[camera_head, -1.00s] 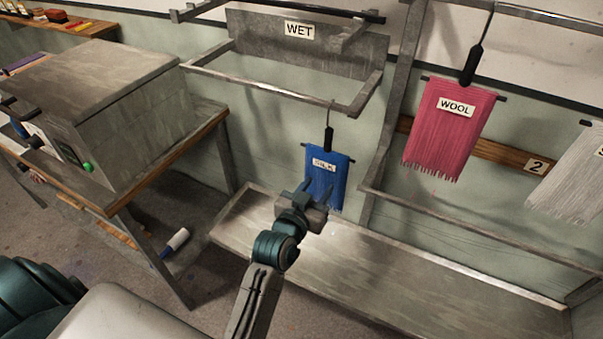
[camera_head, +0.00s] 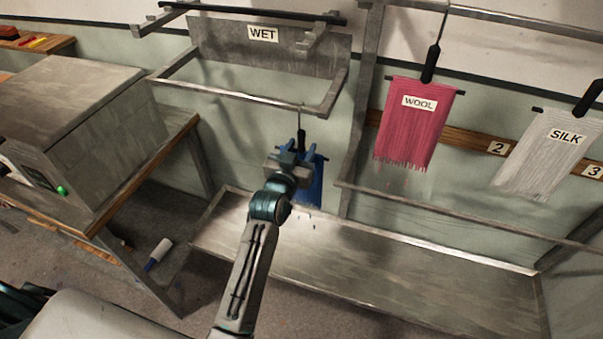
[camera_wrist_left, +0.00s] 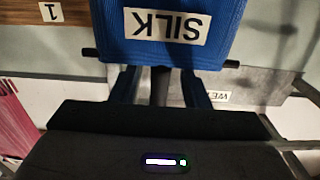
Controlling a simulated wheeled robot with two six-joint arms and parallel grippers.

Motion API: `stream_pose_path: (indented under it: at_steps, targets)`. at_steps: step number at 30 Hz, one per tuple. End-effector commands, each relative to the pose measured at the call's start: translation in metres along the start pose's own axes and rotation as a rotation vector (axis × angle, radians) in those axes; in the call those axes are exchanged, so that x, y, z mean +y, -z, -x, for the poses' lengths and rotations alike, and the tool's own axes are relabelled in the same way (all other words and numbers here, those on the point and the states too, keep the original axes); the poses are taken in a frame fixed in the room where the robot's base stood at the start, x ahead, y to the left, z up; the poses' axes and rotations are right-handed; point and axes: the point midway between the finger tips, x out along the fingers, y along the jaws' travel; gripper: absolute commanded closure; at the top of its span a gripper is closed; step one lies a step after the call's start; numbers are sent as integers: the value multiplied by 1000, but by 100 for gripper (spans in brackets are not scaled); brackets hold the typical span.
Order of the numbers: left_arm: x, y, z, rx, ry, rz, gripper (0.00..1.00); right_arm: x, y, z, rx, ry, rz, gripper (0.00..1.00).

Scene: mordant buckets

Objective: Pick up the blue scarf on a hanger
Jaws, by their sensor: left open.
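The blue scarf (camera_head: 314,185) hangs from the front rail of the rack marked WET, by a hanger with a black handle (camera_head: 301,138) and a thin hook. My left gripper (camera_head: 295,150) is in front of its top and hides much of it and its label. In the left wrist view, which is upside down, the blue scarf (camera_wrist_left: 222,25) carries a SILK label. The hanger's dark handle (camera_wrist_left: 160,88) stands between the two open blue fingers of my left gripper (camera_wrist_left: 159,92); I cannot tell whether they touch it. My right gripper is not in view.
A pink WOOL scarf (camera_head: 415,130) and a white SILK scarf (camera_head: 550,150) hang to the right. The WET rack's front rail (camera_head: 230,98) is just above my gripper. A metal trough (camera_head: 380,270) lies below. A grey box (camera_head: 75,110) on a bench stands left.

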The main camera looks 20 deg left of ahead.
Motion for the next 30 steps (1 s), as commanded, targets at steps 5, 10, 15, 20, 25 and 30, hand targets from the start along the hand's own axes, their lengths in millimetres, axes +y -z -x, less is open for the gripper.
stream_pose_path:
  at_steps: [5, 10, 15, 20, 25, 30]
  targets:
    - [0, -1, -10, 0, 0, 0, 58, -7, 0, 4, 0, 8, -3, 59]
    - [0, -1, -9, 0, 0, 0, 58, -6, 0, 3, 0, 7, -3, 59]
    - [0, -1, -9, 0, 0, 0, 92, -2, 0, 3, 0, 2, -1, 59]
    - [0, -1, -9, -1, 0, 1, 100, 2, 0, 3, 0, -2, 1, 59]
    - [0, -1, -9, 0, 0, 1, 100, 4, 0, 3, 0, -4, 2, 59]
    - [0, 2, -10, 0, 0, 1, 100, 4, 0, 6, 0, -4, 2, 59]
